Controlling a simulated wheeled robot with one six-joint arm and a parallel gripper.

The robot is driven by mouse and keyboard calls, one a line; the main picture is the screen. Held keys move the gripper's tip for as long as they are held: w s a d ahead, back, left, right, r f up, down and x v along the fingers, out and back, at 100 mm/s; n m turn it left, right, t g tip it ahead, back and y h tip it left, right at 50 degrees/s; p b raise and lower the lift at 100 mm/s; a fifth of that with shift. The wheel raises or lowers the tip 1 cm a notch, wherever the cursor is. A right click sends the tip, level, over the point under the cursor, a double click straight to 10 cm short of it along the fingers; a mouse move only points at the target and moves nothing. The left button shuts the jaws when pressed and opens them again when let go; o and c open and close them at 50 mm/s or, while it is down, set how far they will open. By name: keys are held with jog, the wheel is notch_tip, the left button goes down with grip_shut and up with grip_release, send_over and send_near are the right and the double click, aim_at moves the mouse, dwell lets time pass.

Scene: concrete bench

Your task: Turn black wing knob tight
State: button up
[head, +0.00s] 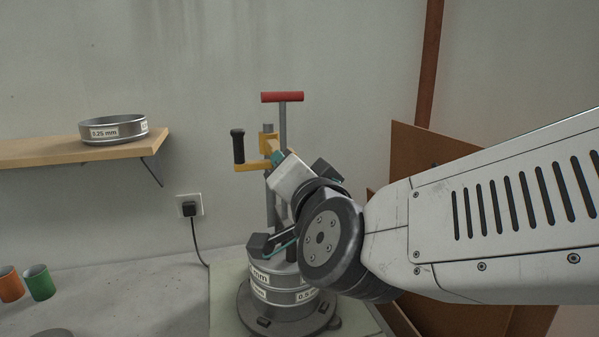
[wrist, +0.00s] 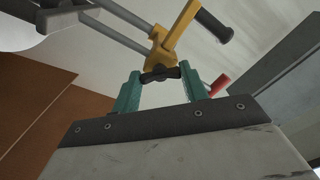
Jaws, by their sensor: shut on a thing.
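The black wing knob (wrist: 160,74) shows in the wrist view in front of the yellow clamp piece (wrist: 165,50). My gripper (wrist: 160,80) has its two teal fingers on either side of the knob and is shut on it. In the head view the yellow clamp (head: 252,166) sits on a grey upright rod, with a black handle (head: 237,146) at its left. My gripper (head: 277,158) is at the clamp's right side there, and the knob is hidden behind my gripper and wrist.
A red T-handle (head: 282,97) rises above the clamp. Labelled sieves (head: 285,296) stand on the base below, partly behind my arm. A shelf (head: 60,152) at left holds a 0.25 mm sieve (head: 113,130). Orange (head: 10,284) and green (head: 39,283) cups stand on the bench.

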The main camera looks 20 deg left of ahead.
jog(key=shift+m, duration=4.3)
jog(key=o, duration=1)
jog(key=shift+s, duration=0.1)
jog(key=v, duration=0.7)
jog(key=shift+s+d, duration=0.25)
